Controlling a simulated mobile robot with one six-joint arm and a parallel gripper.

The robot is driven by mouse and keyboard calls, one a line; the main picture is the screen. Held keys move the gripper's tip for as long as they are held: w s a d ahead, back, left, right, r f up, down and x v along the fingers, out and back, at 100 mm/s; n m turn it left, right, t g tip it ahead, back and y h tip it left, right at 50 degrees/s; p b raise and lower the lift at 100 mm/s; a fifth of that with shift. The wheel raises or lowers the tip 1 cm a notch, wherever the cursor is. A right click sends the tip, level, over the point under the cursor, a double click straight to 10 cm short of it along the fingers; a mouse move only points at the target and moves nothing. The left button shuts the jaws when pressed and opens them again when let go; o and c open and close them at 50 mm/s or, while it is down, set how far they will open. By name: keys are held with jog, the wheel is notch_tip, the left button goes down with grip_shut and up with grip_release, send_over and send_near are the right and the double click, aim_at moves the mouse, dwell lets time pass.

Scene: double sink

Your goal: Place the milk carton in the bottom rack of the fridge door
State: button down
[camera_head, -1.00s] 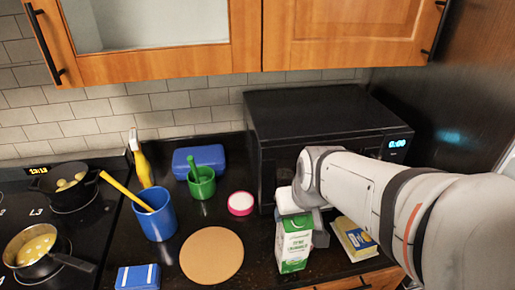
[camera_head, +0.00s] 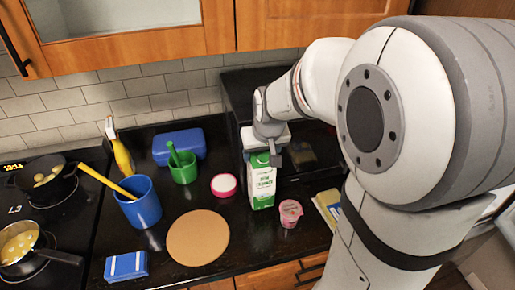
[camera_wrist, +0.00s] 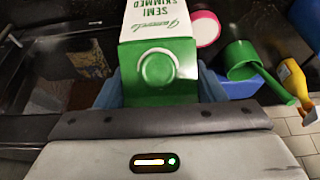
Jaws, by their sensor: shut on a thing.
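The milk carton (camera_head: 262,186), white and green with a green cap, is upright at the front of the black microwave, over the dark counter. In the wrist view the carton (camera_wrist: 158,28) shows its green top and cap towards the camera. My gripper (camera_head: 263,150) comes from above and is shut on the carton's upper part. In the wrist view my gripper's blue-grey fingers lie on both sides of the carton. I cannot tell whether its base touches the counter. The fridge door and its bottom rack are not recognisable in these views.
A pink cup (camera_head: 290,213) stands just right of the carton, and a yellow-and-white packet (camera_head: 328,207) lies beyond it. A cork mat (camera_head: 198,238), pink-rimmed tub (camera_head: 224,185), green cup (camera_head: 183,168) and blue utensil pot (camera_head: 139,203) are to the left. My arm covers the right side.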

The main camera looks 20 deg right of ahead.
jog(key=shift+w+r, duration=0.1)
jog(key=shift+w, duration=0.15)
jog(key=shift+w+f, duration=0.1)
jog(key=shift+f, duration=0.25)
jog(key=shift+f+b, duration=0.95)
jog(key=shift+f, duration=0.65)
jog(key=shift+c, duration=1.6)
grip_release()
